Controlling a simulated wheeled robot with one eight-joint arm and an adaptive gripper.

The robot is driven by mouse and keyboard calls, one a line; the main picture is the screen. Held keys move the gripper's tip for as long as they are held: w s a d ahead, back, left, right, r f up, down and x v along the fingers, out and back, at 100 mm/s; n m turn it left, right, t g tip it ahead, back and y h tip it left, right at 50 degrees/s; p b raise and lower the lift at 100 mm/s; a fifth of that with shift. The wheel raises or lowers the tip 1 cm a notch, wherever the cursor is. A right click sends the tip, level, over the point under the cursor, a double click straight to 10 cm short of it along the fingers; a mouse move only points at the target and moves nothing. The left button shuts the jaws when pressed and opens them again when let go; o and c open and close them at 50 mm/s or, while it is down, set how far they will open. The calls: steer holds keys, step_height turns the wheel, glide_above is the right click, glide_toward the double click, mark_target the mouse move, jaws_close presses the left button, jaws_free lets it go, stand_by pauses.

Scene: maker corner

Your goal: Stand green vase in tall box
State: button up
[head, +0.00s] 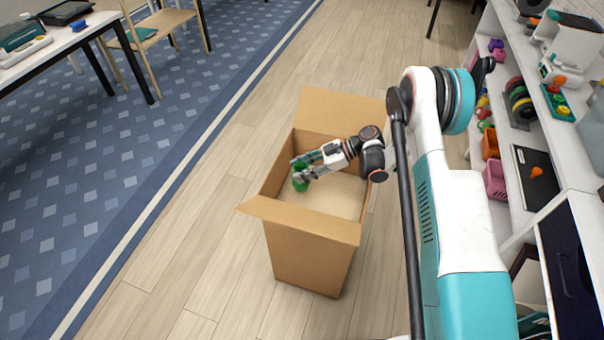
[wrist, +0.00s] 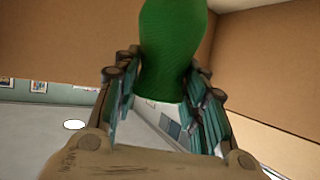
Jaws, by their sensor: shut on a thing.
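The green vase (head: 300,180) is between the fingers of my gripper (head: 300,170) in the head view, over the opening of the tall box at its left side. The fingers hide part of the vase. In the wrist view the vase (wrist: 172,50) fills the upper middle, with the fingers of my gripper (wrist: 165,100) on either side of it. The tall cardboard box (head: 308,250) stands upright on the floor with its flaps open. Its wall (wrist: 70,40) also shows behind the vase in the wrist view. I cannot tell whether the vase touches the box.
White shelves (head: 510,205) with colourful bins and spools stand at the right. A table (head: 60,45) and a wooden chair (head: 150,35) are at the upper left, on a blue patterned carpet (head: 80,180). The wood floor (head: 190,220) left of the box is clear.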

steer(key=shift+f, duration=0.5)
steer(key=shift+f, duration=0.1)
steer(key=shift+f, duration=0.35)
steer(key=shift+f, duration=0.15)
steer(key=o, duration=1.2)
steer(key=shift+c, duration=0.2)
